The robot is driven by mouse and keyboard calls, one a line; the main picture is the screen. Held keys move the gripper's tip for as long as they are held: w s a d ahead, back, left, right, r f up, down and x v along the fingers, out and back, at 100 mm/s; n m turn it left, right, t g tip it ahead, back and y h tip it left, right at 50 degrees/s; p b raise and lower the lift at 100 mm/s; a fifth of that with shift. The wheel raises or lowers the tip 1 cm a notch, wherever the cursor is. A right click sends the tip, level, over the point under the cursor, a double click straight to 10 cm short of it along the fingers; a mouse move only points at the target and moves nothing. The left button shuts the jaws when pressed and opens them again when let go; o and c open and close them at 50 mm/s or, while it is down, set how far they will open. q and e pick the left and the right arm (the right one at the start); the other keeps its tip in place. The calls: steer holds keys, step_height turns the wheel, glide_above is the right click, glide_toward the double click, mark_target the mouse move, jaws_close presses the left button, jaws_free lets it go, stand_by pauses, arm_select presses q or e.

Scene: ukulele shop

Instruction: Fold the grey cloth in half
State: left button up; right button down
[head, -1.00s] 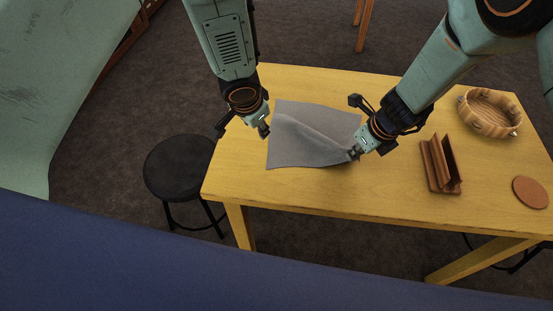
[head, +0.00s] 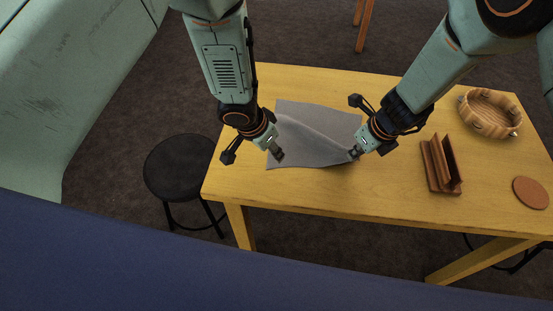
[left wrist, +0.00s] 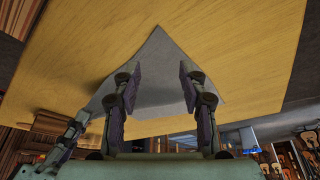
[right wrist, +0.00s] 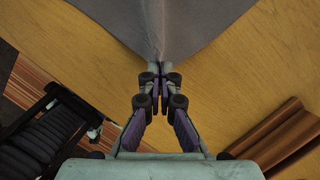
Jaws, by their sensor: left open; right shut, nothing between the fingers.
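The grey cloth (head: 308,122) lies on the yellow wooden table (head: 300,190). A raised crease runs across it from the upper left to its near right corner. My left gripper (head: 279,157) is open over the cloth's left part, near its lower left corner. In the left wrist view the cloth (left wrist: 160,65) shows beyond and between the spread fingers (left wrist: 158,85). My right gripper (head: 355,153) is shut at the near right corner. In the right wrist view the closed fingertips (right wrist: 160,72) meet the gathered cloth (right wrist: 130,25); I see nothing clearly held.
A brown slotted wooden stand (head: 440,165) is right of my right gripper. A round wooden bowl (head: 489,113) and a brown coaster (head: 530,192) lie farther right. A black stool (head: 180,168) stands off the table's left end. The table's front strip is clear.

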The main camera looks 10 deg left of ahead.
mark_target(274, 162)
arm_select(q)
steer(key=shift+x, duration=2.25)
steer(key=shift+f, duration=0.1)
jaws_close()
stand_by(1.0)
steer(key=shift+r, duration=2.6)
